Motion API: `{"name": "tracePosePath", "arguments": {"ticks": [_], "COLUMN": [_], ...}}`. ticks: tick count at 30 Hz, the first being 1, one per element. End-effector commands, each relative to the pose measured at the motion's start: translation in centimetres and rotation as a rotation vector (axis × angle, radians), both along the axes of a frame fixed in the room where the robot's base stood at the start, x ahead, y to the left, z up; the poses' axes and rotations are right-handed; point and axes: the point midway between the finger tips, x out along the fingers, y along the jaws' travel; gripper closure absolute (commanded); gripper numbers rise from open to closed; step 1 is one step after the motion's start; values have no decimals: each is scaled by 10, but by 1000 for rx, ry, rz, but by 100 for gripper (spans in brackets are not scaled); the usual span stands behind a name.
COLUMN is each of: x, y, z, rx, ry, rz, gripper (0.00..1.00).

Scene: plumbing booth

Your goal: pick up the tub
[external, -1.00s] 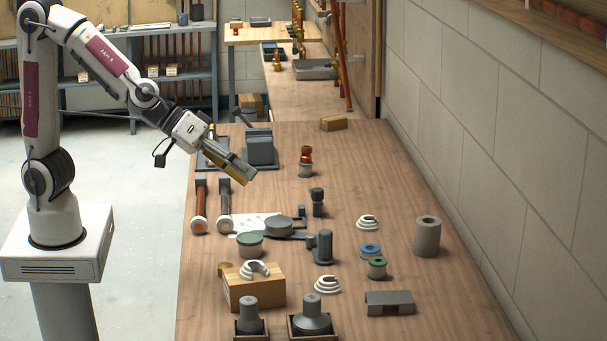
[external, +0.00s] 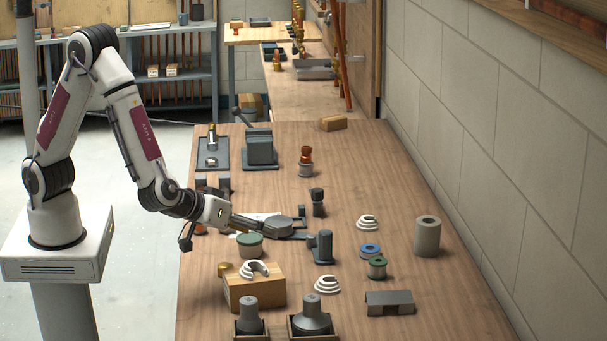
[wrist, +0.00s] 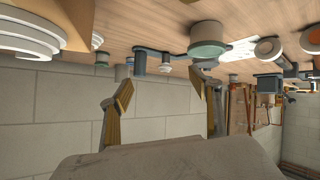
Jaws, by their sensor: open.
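The tub (external: 249,246) is a short pale cylinder with a green lid, upright on the bench behind a wooden block. In the wrist view, which is upside down, the tub (wrist: 208,45) sits just above the right finger, not between the fingers. My gripper (external: 256,225) is low over the bench, roughly level and pointing right, on the far side of the tub. In the wrist view my gripper (wrist: 160,95) is open, with nothing between its fingers. I cannot tell whether a finger touches the tub.
A flat dark round tool (external: 279,227) lies by my fingertips, and a dark upright fitting (external: 320,246) stands right of the tub. The wooden block (external: 255,290) carries a white coil (external: 254,269). Green and blue spools (external: 377,267) stand further right. The bench's right edge meets a wall.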

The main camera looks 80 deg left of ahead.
Motion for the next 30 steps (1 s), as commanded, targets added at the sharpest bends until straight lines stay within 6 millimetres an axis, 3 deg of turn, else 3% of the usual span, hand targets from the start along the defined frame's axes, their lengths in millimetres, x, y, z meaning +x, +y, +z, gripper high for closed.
{"name": "tracePosePath", "arguments": {"ticks": [6, 15, 30], "x": [-26, -52, -53], "y": [14, 28, 31], "z": [-26, -38, -40], "rx": [147, 281, 292], "ry": [18, 29, 30], "rz": [114, 206, 215], "gripper": [37, 37, 37]}}
